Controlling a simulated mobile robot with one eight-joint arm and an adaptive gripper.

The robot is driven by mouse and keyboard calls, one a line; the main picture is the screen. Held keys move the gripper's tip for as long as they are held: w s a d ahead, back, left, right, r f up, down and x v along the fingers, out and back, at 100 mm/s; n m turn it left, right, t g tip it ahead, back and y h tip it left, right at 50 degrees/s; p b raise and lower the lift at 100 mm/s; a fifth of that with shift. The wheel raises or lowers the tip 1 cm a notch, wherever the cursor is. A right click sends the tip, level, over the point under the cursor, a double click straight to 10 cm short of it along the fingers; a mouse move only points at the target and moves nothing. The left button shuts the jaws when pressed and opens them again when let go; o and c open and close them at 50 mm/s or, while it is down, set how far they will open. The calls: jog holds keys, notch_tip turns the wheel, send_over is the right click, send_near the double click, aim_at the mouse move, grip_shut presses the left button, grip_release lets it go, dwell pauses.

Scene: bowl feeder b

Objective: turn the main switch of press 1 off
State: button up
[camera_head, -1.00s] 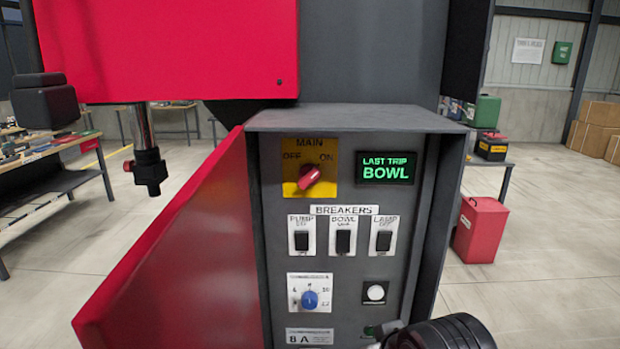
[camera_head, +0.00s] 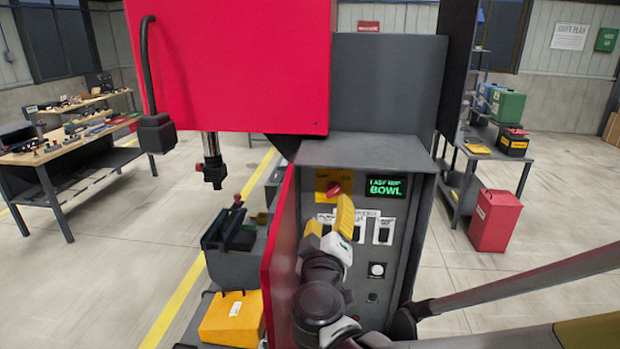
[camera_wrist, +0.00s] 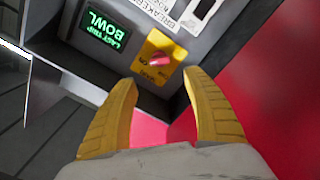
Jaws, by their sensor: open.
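The main switch is a red knob (camera_head: 333,188) on a yellow plate (camera_head: 321,182) at the upper left of the grey control panel (camera_head: 405,240). In the wrist view the red knob (camera_wrist: 160,60) and yellow plate (camera_wrist: 155,42) appear upside down, beyond my fingertips. The knob's exact angle is hard to read now. My gripper (camera_head: 329,218) is open in front of the panel, just below the switch in the head view. In the wrist view its two yellow fingers (camera_wrist: 161,80) are apart with nothing between them, and the knob lies a little ahead of the gap.
A green-lit display reading "LAST TRIP BOWL" (camera_head: 386,188) is right of the switch. Breakers (camera_head: 383,230) sit below, partly behind my gripper. A red sloping side panel (camera_head: 280,240) borders the left. A red bin (camera_head: 496,220) stands on the floor at right.

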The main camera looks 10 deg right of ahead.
aim_at(332, 192)
jog(key=x, duration=1.1)
jog(key=shift+w+f, duration=0.1)
jog(key=c, duration=1.2)
